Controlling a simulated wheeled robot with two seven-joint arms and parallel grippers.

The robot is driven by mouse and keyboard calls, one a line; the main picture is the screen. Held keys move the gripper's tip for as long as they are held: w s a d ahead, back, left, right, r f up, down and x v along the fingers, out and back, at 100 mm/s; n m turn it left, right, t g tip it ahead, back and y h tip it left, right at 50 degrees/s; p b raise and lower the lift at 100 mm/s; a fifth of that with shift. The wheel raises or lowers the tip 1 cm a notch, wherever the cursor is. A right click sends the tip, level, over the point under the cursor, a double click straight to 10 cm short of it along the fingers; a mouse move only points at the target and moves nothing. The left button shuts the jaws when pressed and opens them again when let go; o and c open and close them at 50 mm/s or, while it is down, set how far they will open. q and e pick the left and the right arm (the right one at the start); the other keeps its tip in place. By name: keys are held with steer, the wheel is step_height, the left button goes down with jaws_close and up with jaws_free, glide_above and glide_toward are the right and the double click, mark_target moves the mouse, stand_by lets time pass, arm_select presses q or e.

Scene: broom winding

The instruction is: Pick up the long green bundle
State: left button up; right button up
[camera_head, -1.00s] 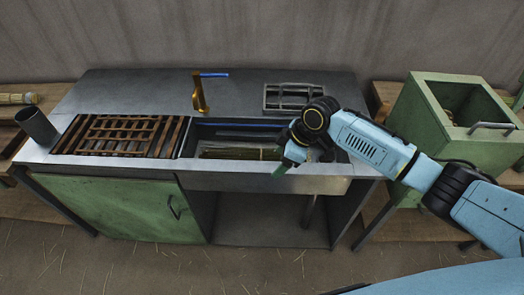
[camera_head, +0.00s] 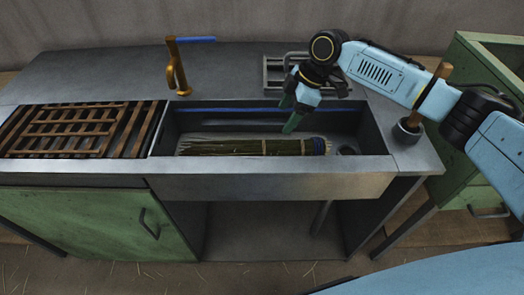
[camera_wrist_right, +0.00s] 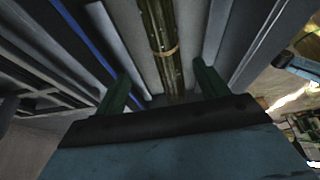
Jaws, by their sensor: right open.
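The long green bundle (camera_head: 250,147) lies flat in the sink basin (camera_head: 170,135), with its tied, banded end to the right. In the right wrist view the bundle (camera_wrist_right: 163,45) runs away from the gap between my fingers, with a light band around it. My right gripper (camera_head: 289,128) is above the basin near the bundle's right part, pointing down. Its green fingers (camera_wrist_right: 160,90) stand apart in the wrist view, one on each side of the bundle's line, and it holds nothing. My left gripper does not show.
A blue-handled brass tap (camera_head: 178,68) stands behind the basin. A slatted wooden rack (camera_head: 85,130) lies to the left. A metal wire rack (camera_head: 275,75) sits behind my gripper. A dark cup with a wooden stick (camera_head: 408,130) stands at the right edge. The basin walls surround the bundle.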

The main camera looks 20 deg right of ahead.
mark_target(269, 144)
steer(key=b+x, duration=0.2)
steer(key=x, duration=0.5)
steer(key=shift+a+f, duration=0.15)
steer(key=shift+s+a+b+x, duration=0.15)
steer(key=shift+b+x, duration=0.25)
steer(key=shift+x, duration=0.9)
steer(key=shift+s+a+b+x, duration=0.15)
steer(key=shift+b+x, duration=0.25)
steer(key=shift+x, duration=0.9)
steer(key=shift+f, duration=0.3)
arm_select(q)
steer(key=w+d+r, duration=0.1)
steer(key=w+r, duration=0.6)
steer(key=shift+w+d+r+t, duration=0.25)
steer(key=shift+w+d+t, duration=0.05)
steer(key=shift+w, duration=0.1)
arm_select(e)
steer(key=shift+c, duration=0.2)
steer(key=c, duration=1)
steer(key=shift+c, duration=0.3)
steer(key=shift+r, duration=0.1)
